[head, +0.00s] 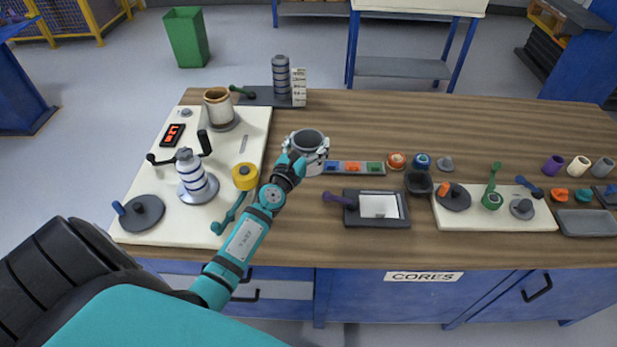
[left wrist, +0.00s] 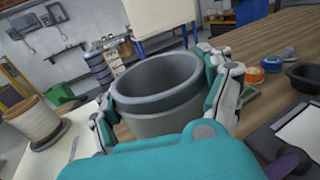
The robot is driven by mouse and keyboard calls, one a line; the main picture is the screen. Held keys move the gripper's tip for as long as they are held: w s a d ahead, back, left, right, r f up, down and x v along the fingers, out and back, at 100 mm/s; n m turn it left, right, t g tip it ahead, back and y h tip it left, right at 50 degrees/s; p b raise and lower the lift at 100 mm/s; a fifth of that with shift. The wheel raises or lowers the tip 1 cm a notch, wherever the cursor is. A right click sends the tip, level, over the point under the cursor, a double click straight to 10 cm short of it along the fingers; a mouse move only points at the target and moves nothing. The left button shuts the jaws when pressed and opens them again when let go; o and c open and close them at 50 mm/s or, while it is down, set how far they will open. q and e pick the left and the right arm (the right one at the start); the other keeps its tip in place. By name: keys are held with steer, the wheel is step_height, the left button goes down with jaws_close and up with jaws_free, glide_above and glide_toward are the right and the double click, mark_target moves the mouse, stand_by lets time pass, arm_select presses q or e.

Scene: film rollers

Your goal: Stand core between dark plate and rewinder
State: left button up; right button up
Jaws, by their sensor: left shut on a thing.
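The grey core (head: 308,138) is a wide, hollow cylinder, upright, in my left gripper (head: 305,154). In the left wrist view the core (left wrist: 158,98) sits between the two fingers, which press on its opposite sides. It is right of the rewinder, a cream board (head: 255,135) with a crank and spools. A dark plate (head: 383,220) bearing a white sheet lies to the front right of the core. Another dark plate (head: 262,101) with a ringed stack is behind it. Whether the core's bottom touches the table is hidden. My right gripper is out of view.
A strip of coloured tiles (head: 355,168) lies just right of the core. A yellow roll (head: 245,176) stands on the rewinder's right edge, near my left arm. A black bowl (head: 418,182) and a second cream board (head: 480,215) are further right. Bare wood (head: 295,215) lies between rewinder and front dark plate.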

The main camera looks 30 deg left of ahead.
mark_target(314, 146)
arm_select(q)
step_height(314, 146, down, 4)
steer(key=shift+f+b, duration=0.2)
steer(key=shift+b, duration=1.05)
step_height(314, 146, down, 4)
steer(key=b, duration=0.2)
steer(key=shift+r+b, duration=0.1)
steer(key=shift+b, duration=0.3)
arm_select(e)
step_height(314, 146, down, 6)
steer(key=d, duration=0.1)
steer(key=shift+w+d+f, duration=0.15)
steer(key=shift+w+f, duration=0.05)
arm_select(q)
steer(key=o, duration=0.9)
steer(key=shift+d, duration=0.1)
steer(key=o, duration=0.4)
steer(key=shift+o, duration=0.2)
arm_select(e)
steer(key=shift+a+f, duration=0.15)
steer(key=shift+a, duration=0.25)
